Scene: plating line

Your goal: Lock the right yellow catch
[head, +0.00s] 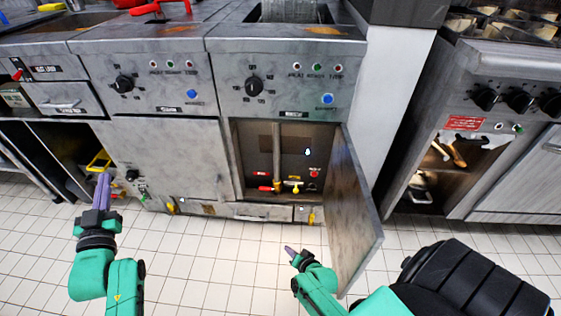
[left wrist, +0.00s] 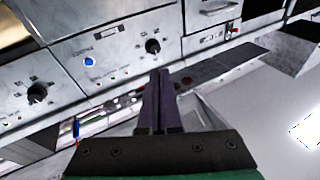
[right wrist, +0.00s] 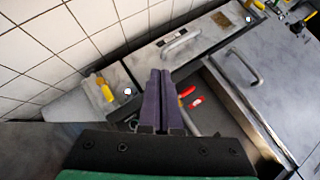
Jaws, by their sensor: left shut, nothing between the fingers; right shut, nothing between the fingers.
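The right yellow catch (head: 311,217) is at the right end of the low drawer front, below the open cabinet. It also shows in the right wrist view (right wrist: 104,88), left of the fingers, beside a white round spot. I cannot tell whether it is locked. Another yellow catch (head: 171,206) is at the left end of the low front. My right gripper (head: 289,250) is shut and empty, in front of the drawer front and apart from the right catch; its fingers show in the right wrist view (right wrist: 160,98). My left gripper (head: 104,185) is shut and empty at the left.
The cabinet door (head: 352,215) stands open to the right of my right gripper. The low drawer handle (head: 262,217) lies left of the right catch. Red and yellow valve levers (head: 293,188) are inside the cabinet. The tiled floor (head: 225,265) between my arms is clear.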

